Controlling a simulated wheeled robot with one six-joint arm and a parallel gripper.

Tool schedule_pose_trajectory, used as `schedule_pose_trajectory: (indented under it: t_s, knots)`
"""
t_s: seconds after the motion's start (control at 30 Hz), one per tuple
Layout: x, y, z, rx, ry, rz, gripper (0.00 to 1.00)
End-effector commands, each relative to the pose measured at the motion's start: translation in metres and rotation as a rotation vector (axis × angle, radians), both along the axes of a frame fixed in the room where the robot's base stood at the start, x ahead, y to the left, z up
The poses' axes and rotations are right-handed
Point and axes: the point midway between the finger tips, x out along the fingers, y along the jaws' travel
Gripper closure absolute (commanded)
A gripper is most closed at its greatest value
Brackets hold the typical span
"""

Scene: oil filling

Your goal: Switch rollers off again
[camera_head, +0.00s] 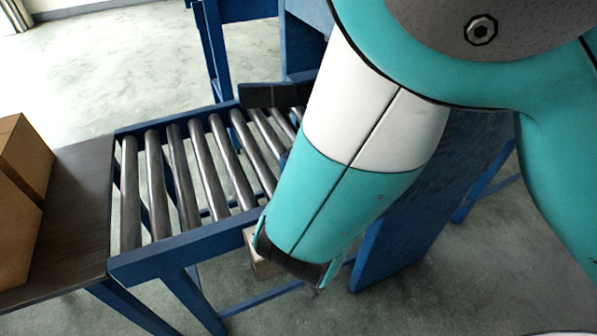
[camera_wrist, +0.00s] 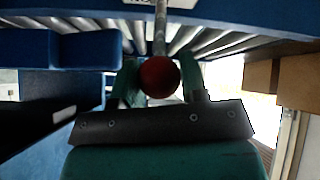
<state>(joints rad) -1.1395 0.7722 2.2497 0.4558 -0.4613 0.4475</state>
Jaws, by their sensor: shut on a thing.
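The roller conveyor (camera_head: 185,170) has a blue frame and grey metal rollers. It also shows at the top of the wrist view, where its rollers (camera_wrist: 222,40) run behind a blue rail. A lever with a round red knob (camera_wrist: 159,77) and a thin metal shaft (camera_wrist: 160,32) reaches out from the conveyor side in the wrist view. My gripper (camera_wrist: 160,84) has its green fingers on both sides of the knob and is shut on it. In the head view my arm hides the knob and the fingers. I cannot tell whether the rollers turn.
A dark table (camera_head: 75,200) with cardboard boxes (camera_head: 24,150) adjoins the conveyor's left end. A blue panel (camera_head: 395,250) stands beside my arm on the right. Cardboard-coloured boxes (camera_wrist: 300,80) show at the right of the wrist view. Open concrete floor (camera_head: 120,55) lies behind the conveyor.

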Motion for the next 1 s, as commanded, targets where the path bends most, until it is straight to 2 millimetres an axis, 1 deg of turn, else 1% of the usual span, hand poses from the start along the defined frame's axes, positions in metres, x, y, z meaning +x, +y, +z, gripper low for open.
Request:
schedule_pose_trajectory:
  t_s: [0.03,0.1,0.57,0.6,0.67,0.7,1.0]
  knots:
    - [-0.0053,0.0035,-0.0030,0.009,0.008,0.009,1.00]
    - [-0.0069,0.0030,-0.0033,0.009,0.010,0.010,1.00]
    - [-0.0088,0.0006,-0.0040,0.003,0.013,0.008,1.00]
    - [-0.0088,0.0006,-0.0040,0.003,0.013,0.008,0.54]
    - [-0.0085,0.0006,-0.0039,0.003,0.011,0.008,0.40]
    - [-0.0081,0.0007,-0.0038,0.003,0.011,0.008,0.36]
    - [-0.0075,0.0005,-0.0004,0.003,0.006,0.008,0.36]
